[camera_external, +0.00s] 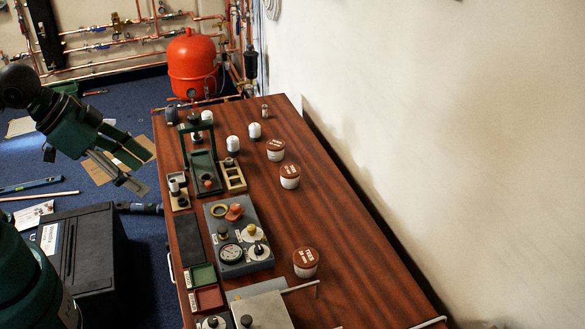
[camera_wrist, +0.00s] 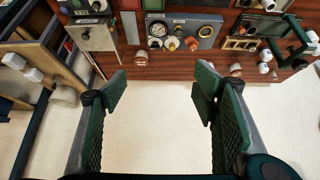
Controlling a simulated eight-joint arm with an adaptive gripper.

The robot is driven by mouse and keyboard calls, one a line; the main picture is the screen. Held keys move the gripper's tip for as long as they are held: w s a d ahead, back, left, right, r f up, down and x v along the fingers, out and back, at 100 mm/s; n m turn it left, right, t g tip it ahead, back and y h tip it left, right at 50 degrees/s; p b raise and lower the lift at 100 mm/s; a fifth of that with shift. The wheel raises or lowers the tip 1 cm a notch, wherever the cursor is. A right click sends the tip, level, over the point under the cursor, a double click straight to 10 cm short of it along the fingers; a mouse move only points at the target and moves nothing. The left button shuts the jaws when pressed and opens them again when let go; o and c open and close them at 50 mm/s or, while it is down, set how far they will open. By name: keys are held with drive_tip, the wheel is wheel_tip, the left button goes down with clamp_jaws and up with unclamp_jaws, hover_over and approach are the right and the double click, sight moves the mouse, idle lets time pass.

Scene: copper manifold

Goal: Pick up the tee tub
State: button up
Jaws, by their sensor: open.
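The tee tub (camera_external: 305,262) is a white round tub with a brown-red lid whose white lettering appears to read "TEES". It stands upright on the wooden bench, right of the grey gauge panel, towards the near end. A tub in the wrist view (camera_wrist: 141,58), near the bench edge, looks like the same one, but its lettering is unreadable there. My gripper (camera_external: 142,172) is open and empty, high to the left of the bench and well apart from the tub. In the wrist view its two green-padded fingers (camera_wrist: 160,95) are spread with nothing between them.
Two similar lidded tubs (camera_external: 276,150) (camera_external: 290,177) stand farther back on the bench. The gauge panel (camera_external: 239,238), a green press frame (camera_external: 202,165) and small trays (camera_external: 205,299) fill the left side. A grey box with a rod (camera_external: 265,309) is nearest. The wall (camera_external: 420,130) borders the right.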

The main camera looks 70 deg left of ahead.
drive_tip(key=shift+w, duration=1.1)
drive_tip(key=m+g+h, duration=0.4)
drive_tip(key=m+g, duration=0.1)
drive_tip(key=m, duration=0.8)
hover_over(305, 257)
drive_tip(key=s+a, duration=0.2)
drive_tip(key=a, duration=0.1)
drive_tip(key=f, duration=2.4)
drive_tip(key=shift+w+d+f, duration=0.1)
drive_tip(key=shift+w+d, duration=0.1)
drive_tip(key=shift+w+f, duration=0.1)
drive_tip(key=shift+f, duration=0.25)
drive_tip(key=shift+f, duration=0.1)
drive_tip(key=shift+b+x, duration=0.35)
drive_tip(key=shift+x, duration=0.8)
drive_tip(key=shift+d+f, duration=0.1)
